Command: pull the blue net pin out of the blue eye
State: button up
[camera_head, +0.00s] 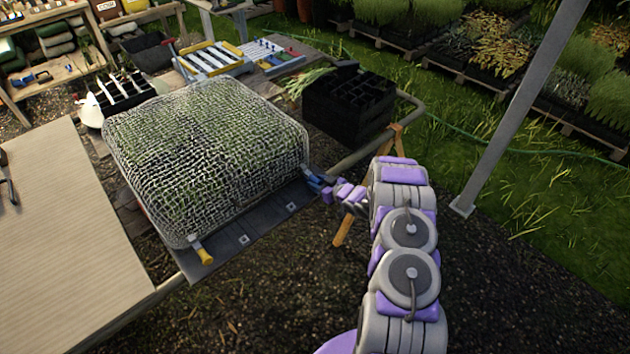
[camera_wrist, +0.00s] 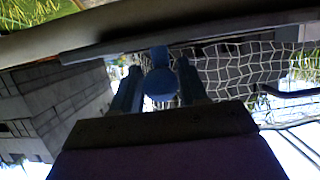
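The blue net pin (camera_head: 313,178) is at the right front corner of the net-covered bed, at the tip of my arm. In the wrist view its round blue head (camera_wrist: 161,84) lies between the two fingers of my gripper (camera_wrist: 161,90), with a blue stem above it. The fingers stand apart on either side of the head; a small gap shows on the left, and I cannot tell whether the right finger touches. My gripper also shows in the head view (camera_head: 327,190). The blue eye is too small and covered to make out.
White netting (camera_head: 205,150) covers green plants on a dark bench board (camera_head: 235,245). A yellow pin (camera_head: 202,253) sits at its front left corner. Black crates (camera_head: 348,105) stand behind my gripper, near a bench rail. A grey post (camera_head: 520,110) rises at the right.

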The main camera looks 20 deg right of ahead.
jog(key=c, duration=0.5)
jog(key=shift+s, duration=0.15)
jog(key=shift+c, duration=0.2)
jog(key=s+d+p, duration=0.1)
jog(key=s+d, duration=0.2)
jog(key=s, duration=0.5)
jog(key=shift+s+d, duration=0.15)
jog(key=shift+s, duration=0.2)
dwell(0.8)
